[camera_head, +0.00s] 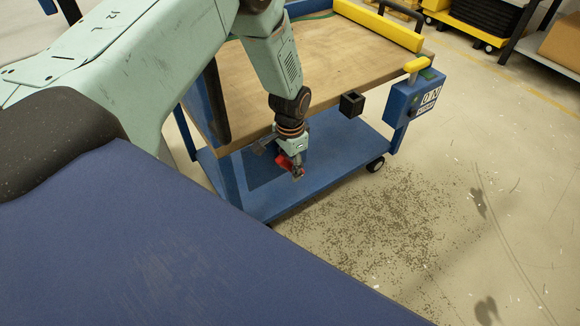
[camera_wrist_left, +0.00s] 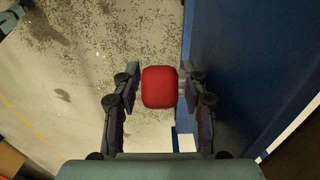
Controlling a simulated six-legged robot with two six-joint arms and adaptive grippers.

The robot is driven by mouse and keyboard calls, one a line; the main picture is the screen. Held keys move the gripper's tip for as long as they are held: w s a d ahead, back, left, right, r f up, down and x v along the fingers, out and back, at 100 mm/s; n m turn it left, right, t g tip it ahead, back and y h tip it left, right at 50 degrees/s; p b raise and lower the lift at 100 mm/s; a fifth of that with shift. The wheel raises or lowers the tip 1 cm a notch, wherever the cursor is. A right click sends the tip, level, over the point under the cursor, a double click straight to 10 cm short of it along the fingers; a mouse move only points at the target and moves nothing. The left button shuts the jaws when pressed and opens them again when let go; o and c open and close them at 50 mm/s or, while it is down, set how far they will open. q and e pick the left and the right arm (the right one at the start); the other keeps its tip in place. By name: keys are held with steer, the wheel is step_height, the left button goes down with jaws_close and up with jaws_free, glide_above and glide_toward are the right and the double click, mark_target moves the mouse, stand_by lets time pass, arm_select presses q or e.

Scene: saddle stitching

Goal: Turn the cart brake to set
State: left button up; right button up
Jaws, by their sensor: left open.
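A blue cart has a wooden top (camera_head: 330,60) and a blue lower shelf (camera_head: 262,205). A red knob (camera_head: 284,161) shows at the cart's near side, below the top, partly hidden by my left gripper (camera_head: 291,168). In the left wrist view the rounded red knob (camera_wrist_left: 159,87) lies between the two open fingers of my left gripper (camera_wrist_left: 159,80). The fingers stand on both sides of it, and I cannot tell whether they touch it. The brake's set or released marking is not readable here. My right gripper is not in view.
A blue box (camera_head: 412,97) with a yellow handle (camera_head: 417,65) and a white label is on the cart's right corner. A small black block (camera_head: 351,104) sits at the top's edge. A caster (camera_head: 375,164) stands on the speckled floor, which is open at right.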

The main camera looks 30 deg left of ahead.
arm_select(q)
steer(key=shift+c, duration=0.4)
jaws_close()
steer(key=shift+g, duration=0.3)
steer(key=shift+w, duration=0.1)
steer(key=shift+g+y, duration=0.4)
steer(key=shift+g, duration=0.3)
steer(key=g+y+b, duration=0.1)
steer(key=g+b, duration=0.1)
steer(key=b, duration=0.1)
steer(key=shift+w+f, duration=0.1)
steer(key=shift+g+y+b, duration=0.3)
steer(key=shift+g+b, duration=0.6)
steer(key=shift+r, duration=0.2)
